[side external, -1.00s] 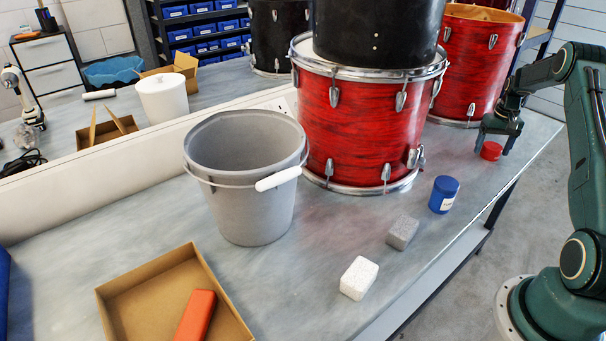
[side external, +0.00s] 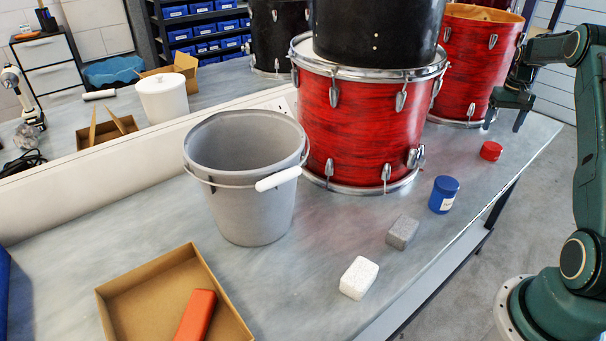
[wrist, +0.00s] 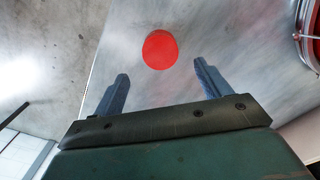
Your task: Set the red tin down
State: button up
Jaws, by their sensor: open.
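The red tin (side external: 491,150) stands upright on the grey bench (side external: 330,250), near its right edge and to the right of the red drum. In the wrist view the red tin (wrist: 160,49) shows as a red disc on the bench, beyond the fingertips and roughly between their lines. My gripper (side external: 505,122) is open and empty, above the bench and apart from the tin. Its two spread fingers also show in the wrist view, with the gripper (wrist: 160,78) holding nothing between them.
A blue tin (side external: 444,194), a grey block (side external: 402,232) and a white block (side external: 359,278) line the front edge. A large red drum (side external: 362,130) stands left of the tin, another red drum (side external: 477,62) behind. A grey bucket (side external: 245,190) and cardboard tray (side external: 118,308) stand farther left.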

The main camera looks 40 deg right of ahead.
jog(key=shift+r, duration=1.95)
jog(key=w+a+r+n, duration=0.1)
jog(key=a+r, duration=0.3)
jog(key=a, duration=0.5)
jog(key=w+a+r+n, duration=0.1)
jog(key=a+r, duration=0.3)
jog(key=a, duration=0.5)
jog(key=w+a+r+n, duration=0.15)
jog(key=a+r, duration=0.25)
jog(key=a, duration=0.5)
jog(key=s+a+r+n+t, duration=0.15)
jog(key=s+a, duration=0.25)
jog(key=a, duration=0.4)
jog(key=s+a+r+n+t, duration=0.1)
jog(key=s+a+r, duration=0.25)
jog(key=a, duration=0.45)
jog(key=s+a+f+n+t, duration=0.3)
jog(key=s+a, duration=0.5)
jog(key=s, duration=0.2)
jog(key=shift+s, duration=0.35)
